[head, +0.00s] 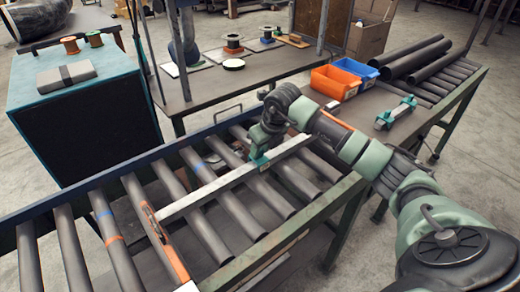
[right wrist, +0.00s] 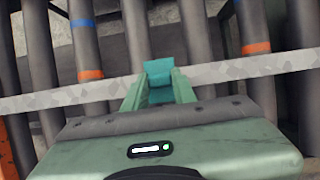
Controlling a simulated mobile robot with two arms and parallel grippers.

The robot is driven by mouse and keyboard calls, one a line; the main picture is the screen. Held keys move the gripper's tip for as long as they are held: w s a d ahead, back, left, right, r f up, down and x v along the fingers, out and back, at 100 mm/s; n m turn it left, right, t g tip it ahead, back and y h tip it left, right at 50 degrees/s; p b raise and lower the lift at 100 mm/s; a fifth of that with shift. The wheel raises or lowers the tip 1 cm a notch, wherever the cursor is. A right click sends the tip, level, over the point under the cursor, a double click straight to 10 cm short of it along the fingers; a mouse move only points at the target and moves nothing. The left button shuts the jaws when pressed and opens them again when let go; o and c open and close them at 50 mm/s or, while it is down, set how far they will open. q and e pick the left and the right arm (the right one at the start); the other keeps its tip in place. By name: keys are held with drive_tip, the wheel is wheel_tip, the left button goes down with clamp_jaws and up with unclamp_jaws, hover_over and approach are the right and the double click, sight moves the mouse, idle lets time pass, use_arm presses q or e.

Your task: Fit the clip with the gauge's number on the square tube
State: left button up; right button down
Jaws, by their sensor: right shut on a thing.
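The pale square tube (head: 205,192) lies slantwise across the dark rollers. It also crosses the right wrist view (right wrist: 240,69). My right gripper (head: 262,152) is at the tube's upper right part in the head view, pointing down. It is shut on a small teal clip (right wrist: 158,69), held between its two fingers at the tube. The clip overlaps the tube in the wrist view; whether it is fully seated around it I cannot tell. No gauge number is readable. My left gripper is not in view.
Rollers carry blue and orange bands (head: 105,214). An orange bin (head: 335,82) and a blue bin (head: 356,68) stand on the bench behind. A grey bar with teal end pieces (head: 396,113) lies to the right. Black pipes (head: 415,58) lie at the back right.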

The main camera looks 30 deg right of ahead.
drive_tip(key=shift+f+b, duration=0.45)
drive_tip(key=c, duration=1.1)
unclamp_jaws()
drive_tip(key=shift+o, duration=0.2)
drive_tip(key=b+v, duration=0.2)
drive_tip(key=v, duration=0.5)
drive_tip(key=shift+s+r, duration=0.2)
drive_tip(key=shift+r, duration=0.15)
drive_tip(key=shift+f, duration=0.1)
